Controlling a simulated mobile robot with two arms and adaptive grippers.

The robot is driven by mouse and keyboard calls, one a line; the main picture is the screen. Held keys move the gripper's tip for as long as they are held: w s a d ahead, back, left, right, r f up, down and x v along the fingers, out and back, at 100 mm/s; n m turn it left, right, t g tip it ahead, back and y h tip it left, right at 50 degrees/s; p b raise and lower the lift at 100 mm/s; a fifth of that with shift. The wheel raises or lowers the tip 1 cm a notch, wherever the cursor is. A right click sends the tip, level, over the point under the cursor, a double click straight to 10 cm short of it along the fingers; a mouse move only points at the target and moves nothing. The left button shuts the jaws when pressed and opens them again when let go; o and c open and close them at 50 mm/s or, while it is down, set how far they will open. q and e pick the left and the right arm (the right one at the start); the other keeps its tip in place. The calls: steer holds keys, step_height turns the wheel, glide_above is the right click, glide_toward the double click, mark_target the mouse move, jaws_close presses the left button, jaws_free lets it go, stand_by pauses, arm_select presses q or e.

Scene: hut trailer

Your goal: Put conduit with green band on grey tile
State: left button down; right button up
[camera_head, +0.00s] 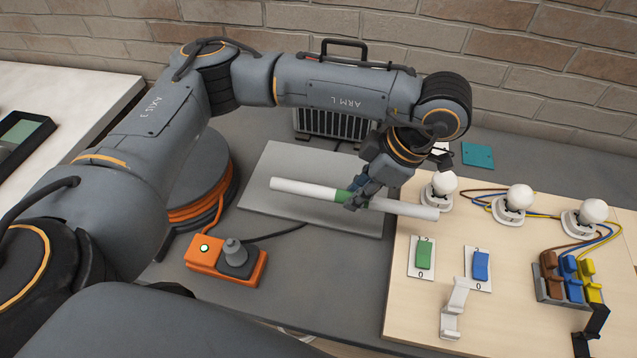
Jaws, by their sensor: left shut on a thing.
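The conduit (303,188) is a white tube with a green band near its middle. My left gripper (354,201) is shut on it at the green band. The conduit lies across the view, its left part over the grey tile (290,213) and its right end over the wooden board. I cannot tell whether it touches the tile or hangs above it. The grey tile is a flat plate on the dark table. My gripper and the conduit hide some of its right side. My right gripper is not in view.
The wooden board (405,300) at right carries several parts: white bulbs (514,198), a green switch (423,255), a blue switch (481,266) and coloured connectors (567,275). An orange box with a grey knob (228,262) stands at front left. A teal plate (478,155) lies behind.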

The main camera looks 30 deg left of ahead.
arm_select(q)
steer(key=w+a+f+p, duration=0.1)
steer(key=a+f, duration=0.1)
steer(key=a, duration=0.1)
steer(key=w+a+f+p, duration=0.1)
steer(key=w+a+f, duration=0.1)
steer(key=a+f, duration=0.1)
steer(key=w+a+f, duration=0.2)
steer(key=a, duration=0.2)
steer(key=shift+f+p, duration=0.3)
steer(key=shift+p, duration=0.1)
steer(key=shift+w+a+f, duration=0.1)
steer(key=shift+w+f, duration=0.05)
steer(key=shift+f, duration=0.1)
steer(key=x, duration=0.1)
steer(key=p+x, duration=0.2)
steer(key=shift+w+f, duration=0.25)
steer(key=shift+f, duration=0.4)
steer(key=shift+f, duration=0.1)
steer(key=c, duration=1.2)
jaws_free()
